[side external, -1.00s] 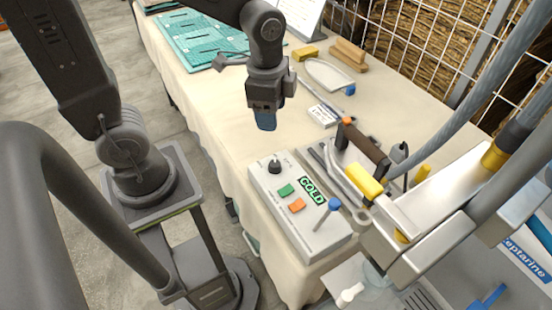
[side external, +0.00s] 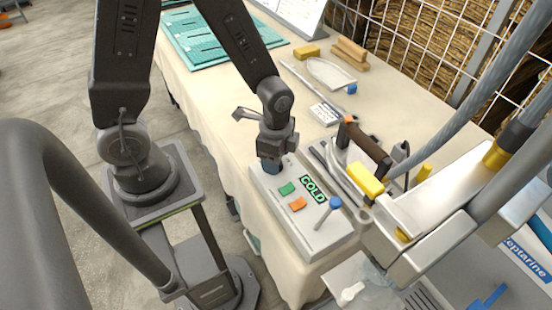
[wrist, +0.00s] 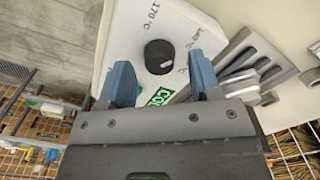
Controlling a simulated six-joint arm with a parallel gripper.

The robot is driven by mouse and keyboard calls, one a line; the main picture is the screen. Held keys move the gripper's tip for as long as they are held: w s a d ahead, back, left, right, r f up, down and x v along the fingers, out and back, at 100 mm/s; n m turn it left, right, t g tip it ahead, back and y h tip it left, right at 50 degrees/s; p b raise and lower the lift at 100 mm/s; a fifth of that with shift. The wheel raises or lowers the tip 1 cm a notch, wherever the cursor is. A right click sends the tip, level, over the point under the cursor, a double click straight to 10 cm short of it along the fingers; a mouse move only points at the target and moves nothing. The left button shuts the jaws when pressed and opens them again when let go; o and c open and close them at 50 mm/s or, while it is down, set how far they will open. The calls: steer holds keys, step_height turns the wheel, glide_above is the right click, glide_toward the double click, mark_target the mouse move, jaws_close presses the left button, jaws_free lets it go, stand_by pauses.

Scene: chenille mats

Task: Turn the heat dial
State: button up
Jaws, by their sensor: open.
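The heat dial (wrist: 159,56) is a round black knob with a light mark, on a pale control box (side external: 322,238). In the wrist view, temperature markings, one reading 170 °C, stand around it. My gripper (wrist: 161,82) is open, with its two blue fingers apart; the dial shows between and just beyond their tips. In the side view my gripper (side external: 271,167) is low over the far left end of the box and hides the dial. I cannot tell whether the fingers touch it. The box's display (side external: 314,189) reads COLD in green.
The box also carries a green button (side external: 287,189), an orange button (side external: 297,204) and a blue-knobbed lever (side external: 335,202). An iron-like tool with a brown handle (side external: 366,150) stands close to its right. A teal mat (side external: 205,45) lies at the far left of the table.

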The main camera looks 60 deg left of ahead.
steer(key=shift+f, duration=0.6)
steer(key=shift+c, duration=0.5)
steer(key=c, duration=0.8)
steer(key=shift+c, duration=0.2)
steer(key=shift+n, duration=0.4)
steer(key=n, duration=0.5)
steer(key=shift+n, duration=0.3)
steer(key=n, duration=0.5)
steer(key=shift+n, duration=0.3)
steer(key=shift+w, duration=0.1)
steer(key=o, duration=0.9)
